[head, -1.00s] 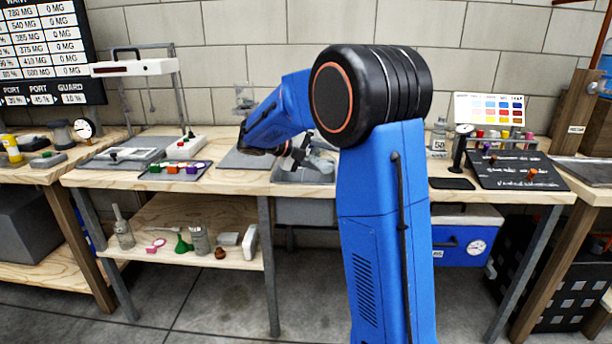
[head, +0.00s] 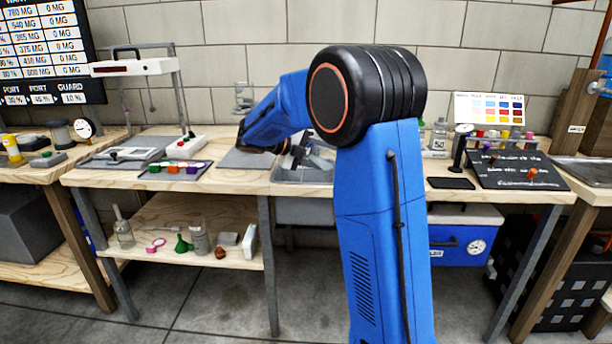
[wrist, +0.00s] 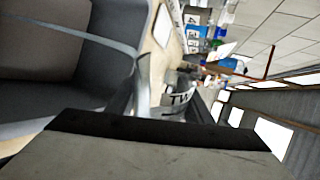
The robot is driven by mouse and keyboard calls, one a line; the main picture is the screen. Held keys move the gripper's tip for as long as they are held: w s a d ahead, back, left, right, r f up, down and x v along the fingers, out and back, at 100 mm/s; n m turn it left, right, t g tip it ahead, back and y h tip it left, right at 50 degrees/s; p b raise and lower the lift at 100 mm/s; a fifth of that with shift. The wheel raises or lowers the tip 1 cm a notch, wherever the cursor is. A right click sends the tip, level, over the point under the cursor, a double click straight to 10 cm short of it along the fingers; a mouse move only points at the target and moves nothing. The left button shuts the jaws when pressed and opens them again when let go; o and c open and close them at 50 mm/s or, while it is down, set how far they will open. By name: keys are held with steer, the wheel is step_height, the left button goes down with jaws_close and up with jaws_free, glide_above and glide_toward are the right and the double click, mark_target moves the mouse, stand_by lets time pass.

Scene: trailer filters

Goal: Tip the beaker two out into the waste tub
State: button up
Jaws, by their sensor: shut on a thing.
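My gripper (head: 292,160) is shut on beaker two (wrist: 180,98), a clear vessel whose label shows the letters TW in the wrist view. The room lies sideways in that view while the label reads upright, so the beaker is tipped well over onto its side. In the head view the held glass is small and partly hidden by my arm. It is over a grey basin (head: 285,188) set in the bench, which seems to be the waste tub. Its grey wall (wrist: 112,48) fills the left of the wrist view. Any contents of the beaker cannot be made out.
A grey plate (head: 243,159) and a tray of coloured blocks (head: 177,170) lie left of the basin. The lower shelf (head: 165,252) holds glassware.

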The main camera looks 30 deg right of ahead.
steer(key=shift+r, duration=0.15)
stand_by(0.4)
steer(key=shift+w+f+n+g+h, duration=0.2)
steer(key=shift+f+n+g, duration=0.2)
steer(key=shift+n, duration=0.3)
steer(key=shift+w+f+n+g+h, duration=0.1)
steer(key=shift+w+f+n+g, duration=0.15)
steer(key=shift+n+g, duration=0.35)
stand_by(1.6)
stand_by(0.8)
steer(key=m+t, duration=0.1)
steer(key=s+m+t, duration=0.1)
steer(key=shift+r+m, duration=0.4)
steer(key=shift+y, duration=0.4)
